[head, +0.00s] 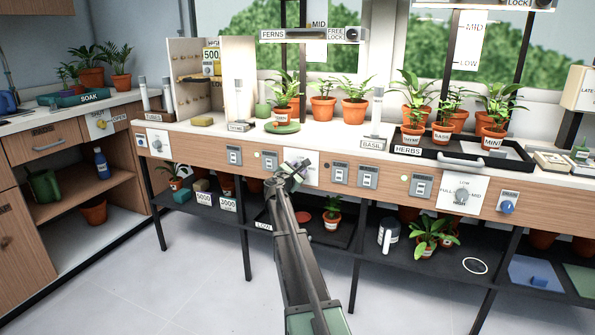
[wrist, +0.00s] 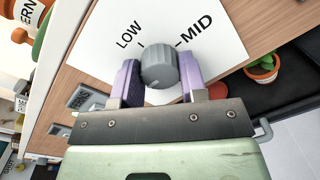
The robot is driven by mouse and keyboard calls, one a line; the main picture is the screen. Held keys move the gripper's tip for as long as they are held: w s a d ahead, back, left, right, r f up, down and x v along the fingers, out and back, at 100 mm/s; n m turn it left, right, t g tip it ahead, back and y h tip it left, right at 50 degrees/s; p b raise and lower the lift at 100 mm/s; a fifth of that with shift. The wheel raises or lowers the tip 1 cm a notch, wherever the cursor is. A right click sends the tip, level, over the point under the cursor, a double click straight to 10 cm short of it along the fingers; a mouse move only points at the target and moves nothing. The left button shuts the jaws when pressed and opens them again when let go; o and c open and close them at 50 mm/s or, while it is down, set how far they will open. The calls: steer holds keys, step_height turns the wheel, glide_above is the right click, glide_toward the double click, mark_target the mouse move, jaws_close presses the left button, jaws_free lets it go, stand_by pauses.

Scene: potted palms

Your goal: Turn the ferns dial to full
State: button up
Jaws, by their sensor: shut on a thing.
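The grey ferns dial (wrist: 158,66) sits on a white plate (wrist: 205,30) on the wooden bench front. LOW and MID show on the plate in the wrist view; the full mark is hidden. My gripper (wrist: 160,84) is shut on the dial, one purple finger on each side. I cannot tell exactly where the dial points. In the head view my gripper (head: 290,176) is at the white plate (head: 312,163) and hides the dial. The FERNS lamp bar (head: 310,35) hangs above that part of the bench.
Switch plates (head: 340,173) sit right of the dial, others (head: 234,155) left. Further right are a FULL–MID dial (head: 462,195) and a blue knob (head: 507,208). Potted palms (head: 322,105) stand on the bench. A black shelf (head: 370,250) runs below.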

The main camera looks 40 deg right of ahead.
steer(key=o, duration=0.9)
steer(key=v, duration=1.1)
steer(key=shift+f, duration=0.1)
